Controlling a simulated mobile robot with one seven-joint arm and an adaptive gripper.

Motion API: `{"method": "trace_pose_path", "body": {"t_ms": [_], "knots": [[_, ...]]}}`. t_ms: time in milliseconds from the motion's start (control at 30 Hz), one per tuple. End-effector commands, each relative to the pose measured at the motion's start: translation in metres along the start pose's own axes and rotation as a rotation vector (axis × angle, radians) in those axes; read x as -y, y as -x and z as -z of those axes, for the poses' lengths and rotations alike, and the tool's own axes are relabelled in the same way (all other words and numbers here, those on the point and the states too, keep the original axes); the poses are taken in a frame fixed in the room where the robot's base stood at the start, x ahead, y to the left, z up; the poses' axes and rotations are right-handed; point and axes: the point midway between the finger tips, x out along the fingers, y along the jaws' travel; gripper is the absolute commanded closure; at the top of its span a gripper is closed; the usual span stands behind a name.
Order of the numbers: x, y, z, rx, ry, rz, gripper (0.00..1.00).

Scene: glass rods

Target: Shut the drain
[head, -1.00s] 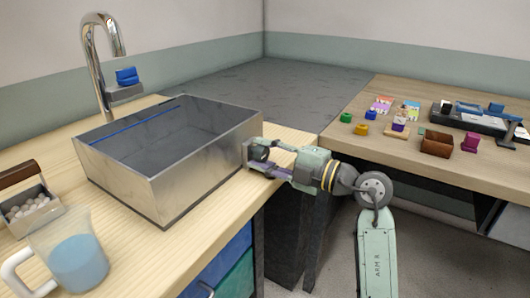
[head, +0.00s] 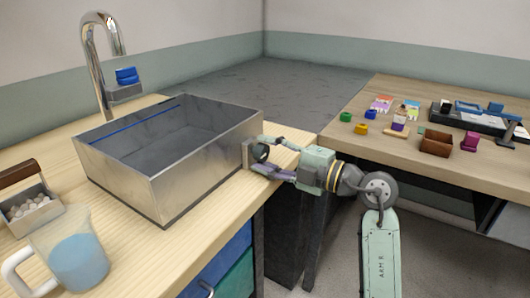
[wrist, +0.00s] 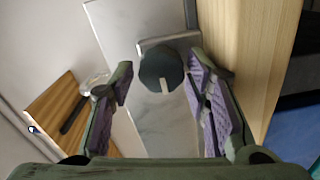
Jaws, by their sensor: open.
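The metal sink basin (head: 165,185) stands on the wooden counter, with a blue line along its inner back wall. A dark round knob (head: 259,153) sits on a bracket on its right outer side. In the wrist view, the knob (wrist: 158,72) carries a pale pointer mark that points down and slightly right. My gripper (head: 263,156) is open at the knob, one finger above and one below in the head view. In the wrist view, the purple pads show on either side of the knob, with gaps. The drain opening inside the basin cannot be made out.
A tap (head: 103,60) with a blue-topped fitting (head: 126,78) stands behind the basin. A jug of blue liquid (head: 75,255) and a box of white balls (head: 30,205) are at front left. A second table (head: 390,145) with small objects lies right.

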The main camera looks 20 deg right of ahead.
Motion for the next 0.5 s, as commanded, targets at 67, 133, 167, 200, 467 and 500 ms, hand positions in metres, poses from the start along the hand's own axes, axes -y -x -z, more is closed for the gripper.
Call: {"method": "trace_pose_path", "body": {"t_ms": [67,133,167,200,467,500], "knots": [[0.002,0.015,-0.003,0.008,-0.004,0.003,0.47],[0.002,0.026,-0.003,0.009,-0.003,0.001,0.47],[0.002,0.031,-0.003,0.008,-0.004,0.002,0.47],[0.002,0.037,-0.003,0.009,-0.003,0.001,0.47],[0.0,0.066,-0.002,0.006,0.0,-0.001,0.47],[0.0,0.068,-0.001,0.006,0.0,-0.002,0.47]]}}
